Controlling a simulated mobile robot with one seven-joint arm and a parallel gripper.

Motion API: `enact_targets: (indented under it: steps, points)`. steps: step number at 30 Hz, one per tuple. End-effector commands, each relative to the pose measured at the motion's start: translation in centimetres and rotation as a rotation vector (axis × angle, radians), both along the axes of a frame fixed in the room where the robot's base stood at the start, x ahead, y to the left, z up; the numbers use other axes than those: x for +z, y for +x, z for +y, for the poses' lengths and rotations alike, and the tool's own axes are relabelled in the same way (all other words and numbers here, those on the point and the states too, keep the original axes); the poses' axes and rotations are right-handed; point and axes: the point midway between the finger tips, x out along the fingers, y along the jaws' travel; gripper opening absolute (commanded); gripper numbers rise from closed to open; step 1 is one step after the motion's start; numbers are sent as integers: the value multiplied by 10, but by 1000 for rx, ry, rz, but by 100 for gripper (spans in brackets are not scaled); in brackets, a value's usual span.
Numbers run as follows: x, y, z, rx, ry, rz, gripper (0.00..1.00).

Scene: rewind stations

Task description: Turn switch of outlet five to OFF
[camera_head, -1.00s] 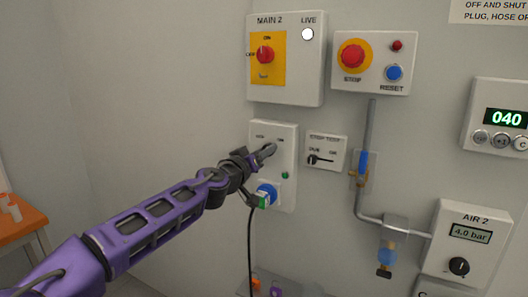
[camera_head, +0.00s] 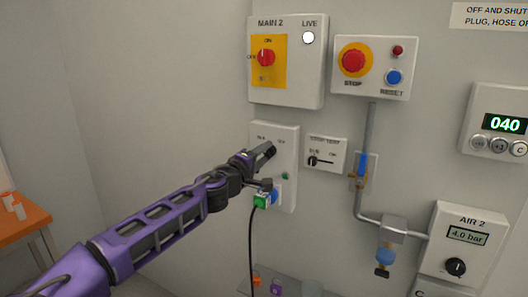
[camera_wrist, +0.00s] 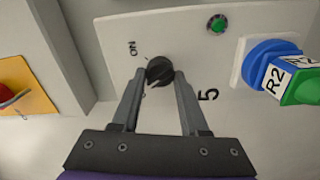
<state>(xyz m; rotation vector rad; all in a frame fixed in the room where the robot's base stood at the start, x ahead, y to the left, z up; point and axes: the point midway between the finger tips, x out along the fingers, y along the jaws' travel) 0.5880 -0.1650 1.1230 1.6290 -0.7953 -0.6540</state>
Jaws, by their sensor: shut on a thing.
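Outlet five's box (camera_head: 288,142) is a white panel on the wall below the MAIN 2 box. It also shows in the wrist view (camera_wrist: 120,35), with a "5" and an "ON" label printed on it. Its black rotary switch (camera_wrist: 159,70) sits between my fingertips in the wrist view. My gripper (camera_head: 268,150) reaches the upper part of this panel, and the wrist view shows its two grey fingers (camera_wrist: 158,84) shut on the knob. In the head view the gripper hides the knob. The OFF label is hidden or unreadable.
A green lamp (camera_wrist: 217,24) and a blue socket with a green plug (camera_wrist: 300,88) labelled R2 sit on the same panel. A cable (camera_head: 251,245) hangs from it. The MAIN 2 box (camera_head: 315,75) is above; a small switch box (camera_head: 338,145) is close on the right.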

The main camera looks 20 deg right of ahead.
Motion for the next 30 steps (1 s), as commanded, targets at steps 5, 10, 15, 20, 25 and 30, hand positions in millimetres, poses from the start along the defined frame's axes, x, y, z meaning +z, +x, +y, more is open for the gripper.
enact_targets:
  steps: [5,10,15,20,25,30]
  points:
    - [0,0,0,0,-65,84,0]
    - [-1,0,0,0,-104,135,0]
    - [-1,0,0,0,-123,160,0]
    - [-1,0,0,0,-130,168,0]
    - [-1,0,0,0,-130,169,0]
    - [-1,0,0,0,-130,169,51]
